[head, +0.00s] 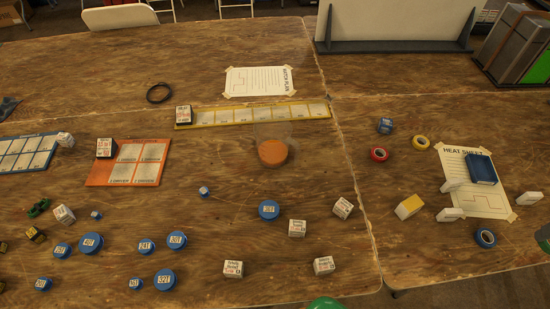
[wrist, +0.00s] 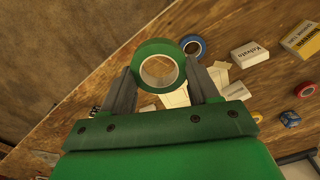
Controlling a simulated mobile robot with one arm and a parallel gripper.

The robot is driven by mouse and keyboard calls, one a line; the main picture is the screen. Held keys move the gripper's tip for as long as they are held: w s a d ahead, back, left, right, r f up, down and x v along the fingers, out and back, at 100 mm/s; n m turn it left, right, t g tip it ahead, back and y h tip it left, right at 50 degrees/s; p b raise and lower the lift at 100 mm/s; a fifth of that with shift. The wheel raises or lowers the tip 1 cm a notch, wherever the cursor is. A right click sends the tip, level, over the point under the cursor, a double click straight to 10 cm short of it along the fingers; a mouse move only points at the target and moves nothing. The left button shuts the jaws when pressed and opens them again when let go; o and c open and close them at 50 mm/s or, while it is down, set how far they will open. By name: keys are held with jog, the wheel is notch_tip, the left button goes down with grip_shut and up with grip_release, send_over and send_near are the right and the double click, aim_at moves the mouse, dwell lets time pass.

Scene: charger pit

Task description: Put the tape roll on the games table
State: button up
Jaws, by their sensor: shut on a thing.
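A green tape roll (wrist: 160,48) with a pale inner core is held between the two grey fingers of my gripper (wrist: 160,72) in the wrist view. The gripper is shut on it, and the wooden tabletop shows beyond. In the head view a green rounded shape (head: 326,303) is cut off at the bottom edge; I cannot tell if it is the roll or part of my arm. Joined wooden tables (head: 330,190) fill the head view. No label shows which is the games table.
Red (head: 379,154), yellow (head: 421,142) and blue (head: 485,238) tape rolls lie around the heat sheet (head: 490,203) at right. Several blue discs and white boxes, an orange disc (head: 272,152), an orange card (head: 140,163) and a yellow strip (head: 250,115) occupy the left and middle.

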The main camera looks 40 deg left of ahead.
jog(key=w+a+r+n, duration=0.1)
jog(key=w+a+n, duration=0.15)
jog(key=a, duration=0.75)
jog(key=w+a+r+n, duration=0.15)
jog(key=w+a, duration=0.25)
jog(key=a, duration=0.7)
jog(key=s+a+n, duration=0.2)
jog(key=a+n, duration=0.3)
jog(key=a, duration=1.9)
jog(key=s+a+n, duration=0.3)
jog(key=s+a, duration=0.4)
jog(key=a, duration=0.4)
jog(key=s+a+n, duration=0.2)
jog(key=s+a, duration=0.4)
jog(key=a, duration=0.6)
jog(key=s+a+n, duration=0.5)
jog(key=s+a, duration=0.9)
jog(key=s, duration=0.5)
send_over(224, 144)
jog(key=shift+s+d+f, duration=0.1)
jog(key=shift+d+f, duration=0.05)
jog(key=shift+f, duration=9.1)
